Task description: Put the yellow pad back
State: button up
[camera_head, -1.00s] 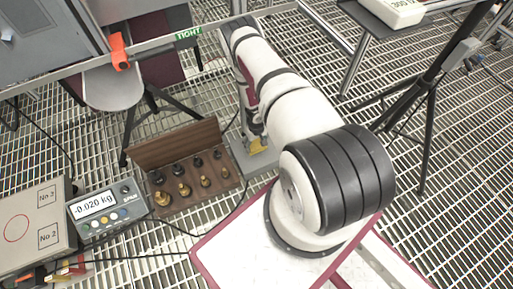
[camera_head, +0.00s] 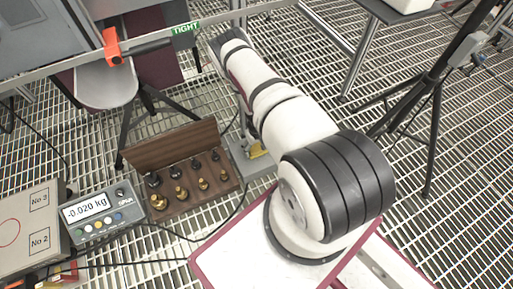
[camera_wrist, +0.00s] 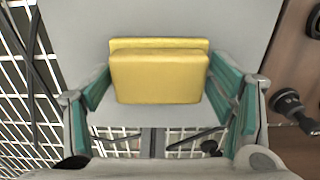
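The yellow pad (camera_wrist: 158,76) is in the wrist view as a block with a second yellow strip behind its upper edge. It is in front of a flat grey plate (camera_wrist: 240,30). My gripper (camera_wrist: 158,85) has its two teal-lined fingers on either side of the pad, with the tips close to its left and right edges. I cannot tell whether they press on it. In the head view the pad (camera_head: 256,151) is a small yellow patch beside the grey plate (camera_head: 243,167), partly hidden by my arm.
A wooden case (camera_head: 182,179) with several brass and black weights stands just left of the plate. A scale display (camera_head: 92,212) reads -0.020 kg. A grey box (camera_head: 27,232) is at far left. Tripod legs (camera_head: 410,110) stand at right. An orange clamp (camera_head: 112,46) is on the rail.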

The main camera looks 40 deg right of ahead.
aim_at(257, 147)
dwell(0.3)
notch_tip(257, 147, up, 12)
jog(key=p, duration=0.5)
jog(key=shift+r, duration=0.15)
dwell(0.4)
